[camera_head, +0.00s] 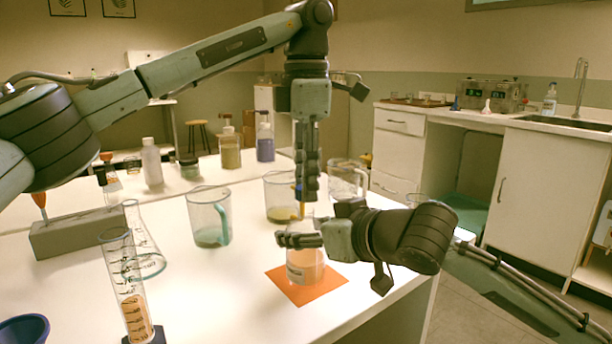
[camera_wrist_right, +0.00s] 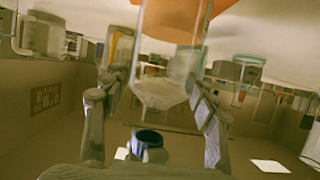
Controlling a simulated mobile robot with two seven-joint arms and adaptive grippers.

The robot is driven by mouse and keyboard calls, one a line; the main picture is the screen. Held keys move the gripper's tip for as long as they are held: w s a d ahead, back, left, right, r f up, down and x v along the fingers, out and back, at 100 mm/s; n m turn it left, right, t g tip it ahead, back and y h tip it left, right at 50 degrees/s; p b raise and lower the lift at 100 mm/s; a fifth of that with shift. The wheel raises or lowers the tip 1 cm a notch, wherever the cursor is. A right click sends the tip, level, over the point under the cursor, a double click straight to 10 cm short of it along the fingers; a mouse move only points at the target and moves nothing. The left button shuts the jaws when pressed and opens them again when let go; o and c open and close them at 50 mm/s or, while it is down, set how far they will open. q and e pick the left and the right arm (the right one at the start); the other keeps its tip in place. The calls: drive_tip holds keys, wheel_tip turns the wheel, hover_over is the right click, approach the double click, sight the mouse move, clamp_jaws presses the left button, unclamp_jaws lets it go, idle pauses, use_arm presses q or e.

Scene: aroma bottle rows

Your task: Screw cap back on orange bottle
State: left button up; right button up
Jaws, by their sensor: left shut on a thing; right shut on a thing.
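The orange bottle (camera_head: 305,268), clear with pale orange low down, stands on the orange mat (camera_head: 277,282). My right gripper (camera_head: 298,240) reaches in from the right and is shut on its upper part. In the right wrist view, which looks upside down, the clear bottle (camera_wrist_right: 168,62) is between my right fingers (camera_wrist_right: 160,108). My left gripper (camera_head: 308,197) points straight down above the bottle, shut, with a small blue piece (camera_head: 298,192) at its fingertips that looks like the cap. A blue ring-like part (camera_wrist_right: 147,141) shows beyond the bottle's narrow end. The bottle's mouth is hidden in the head view.
A beaker (camera_head: 208,222) and a yellow-filled beaker (camera_head: 280,208) stand behind and left of the bottle. A graduated cylinder (camera_head: 124,280), a flask (camera_head: 146,250) and a blue funnel (camera_head: 22,330) are at the left. The table's right edge is close to the mat.

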use_arm(q)
drive_tip(key=shift+f, duration=0.2)
idle(0.4)
drive_tip(key=shift+f, duration=0.85)
drive_tip(key=shift+f, duration=0.55)
drive_tip(key=m, duration=2.9)
drive_tip(key=o, duration=0.7)
